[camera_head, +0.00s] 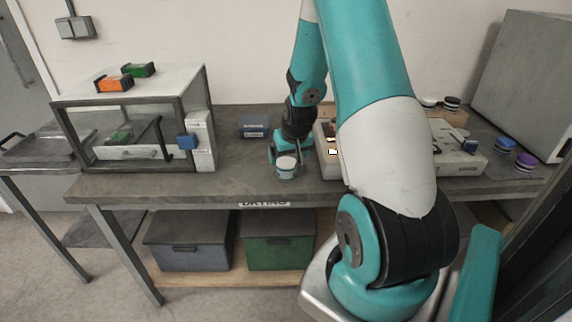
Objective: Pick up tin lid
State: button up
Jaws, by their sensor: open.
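A small round tin with a pale top, its lid (286,161), stands on the grey bench near the front edge, left of centre. My arm comes down over the bench, and my gripper (284,152) is at the tin, close above or around its top. The gripper is open. The picture is too small to tell whether the fingers touch the lid. The back of the tin is hidden by the gripper.
A glass-fronted cabinet (135,125) stands at the left, with orange (114,83) and green (138,70) boxes on top. A blue box (254,126) lies behind the tin. A pale device (327,150) is close at its right.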

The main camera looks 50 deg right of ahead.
aim_at(287, 163)
jog(key=x, duration=0.4)
jog(key=shift+w+d+f+p, duration=0.1)
jog(key=shift+d+f+p, duration=0.05)
jog(key=shift+f+p, duration=0.15)
jog(key=shift+r, duration=0.1)
jog(key=c, duration=1)
jog(key=shift+r, duration=0.1)
